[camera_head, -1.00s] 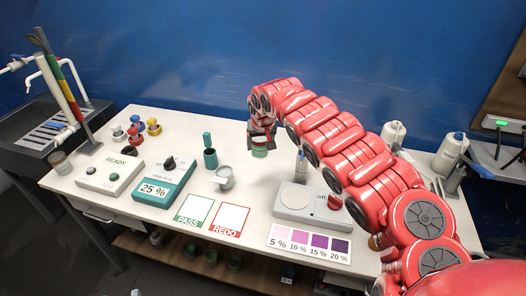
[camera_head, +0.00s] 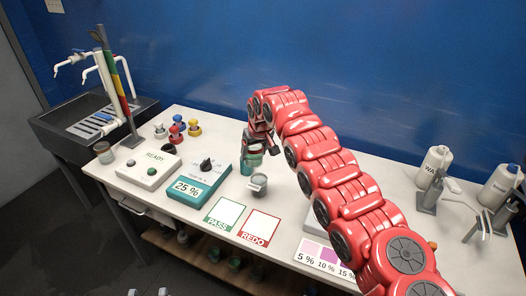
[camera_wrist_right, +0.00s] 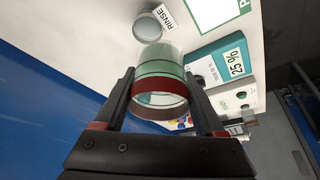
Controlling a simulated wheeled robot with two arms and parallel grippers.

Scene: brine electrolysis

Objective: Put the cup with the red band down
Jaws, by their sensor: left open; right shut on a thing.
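My right gripper (camera_head: 256,140) is shut on the cup with the red band (camera_wrist_right: 160,68). In the right wrist view the cup is greenish and see-through, with a dark red band around its near end, between the two fingers. Tips that look like my left gripper (camera_head: 148,292) show at the bottom edge of the head view, apart and empty, away from the cup.
A grey cup (camera_head: 259,185) stands in front; the wrist view shows a RINSE label beside a cup (camera_wrist_right: 148,26). The PASS card (camera_head: 225,217), REDO card (camera_head: 259,228) and 25 % box (camera_head: 196,187) are nearby. Bottles (camera_head: 434,170) stand at the right.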

